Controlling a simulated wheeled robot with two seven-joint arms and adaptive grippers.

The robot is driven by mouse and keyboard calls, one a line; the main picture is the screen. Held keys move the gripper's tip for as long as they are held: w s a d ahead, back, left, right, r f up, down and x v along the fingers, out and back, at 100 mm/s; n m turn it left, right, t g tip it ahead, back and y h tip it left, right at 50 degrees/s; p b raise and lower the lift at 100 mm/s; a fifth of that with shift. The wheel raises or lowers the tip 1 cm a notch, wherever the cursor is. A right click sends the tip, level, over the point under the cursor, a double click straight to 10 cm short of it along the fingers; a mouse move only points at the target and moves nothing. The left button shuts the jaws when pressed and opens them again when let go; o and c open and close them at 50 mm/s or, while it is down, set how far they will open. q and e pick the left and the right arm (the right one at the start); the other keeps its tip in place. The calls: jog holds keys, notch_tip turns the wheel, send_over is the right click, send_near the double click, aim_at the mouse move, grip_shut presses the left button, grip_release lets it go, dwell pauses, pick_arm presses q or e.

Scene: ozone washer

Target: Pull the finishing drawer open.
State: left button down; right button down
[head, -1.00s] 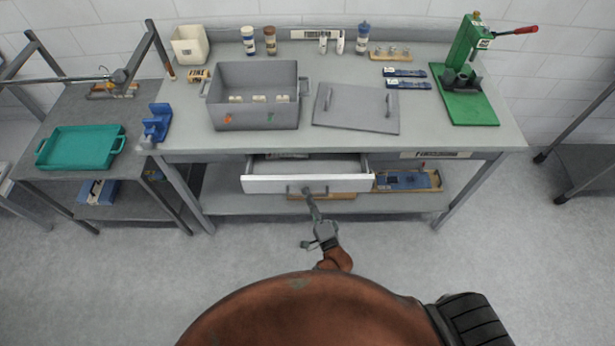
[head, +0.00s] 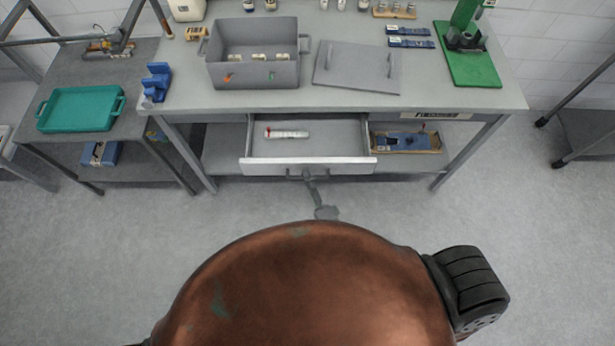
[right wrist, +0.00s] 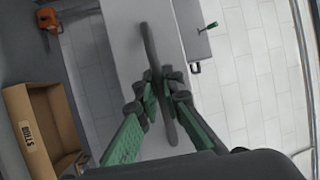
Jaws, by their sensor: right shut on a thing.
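The finishing drawer (head: 308,167) under the workbench is pulled well out, and its grey inside shows. A white tube with a red end (head: 288,134) lies in it. My right gripper (head: 309,180) is at the handle in the middle of the drawer front. In the right wrist view my right gripper (right wrist: 162,88) has its green-padded fingers on both sides of the dark bar handle (right wrist: 151,55), shut on it. My left gripper is out of view.
The workbench (head: 180,85) carries a grey bin (head: 252,76), a grey lid (head: 356,68) and a green press (head: 468,65). A side table holds a teal tray (head: 80,108). A cardboard box (head: 405,139) stands on the lower shelf. The floor before the bench is clear.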

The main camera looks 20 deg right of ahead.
jog(key=c, duration=2.3)
grip_release()
jog(key=v, duration=1.2)
jog(key=shift+f, duration=0.1)
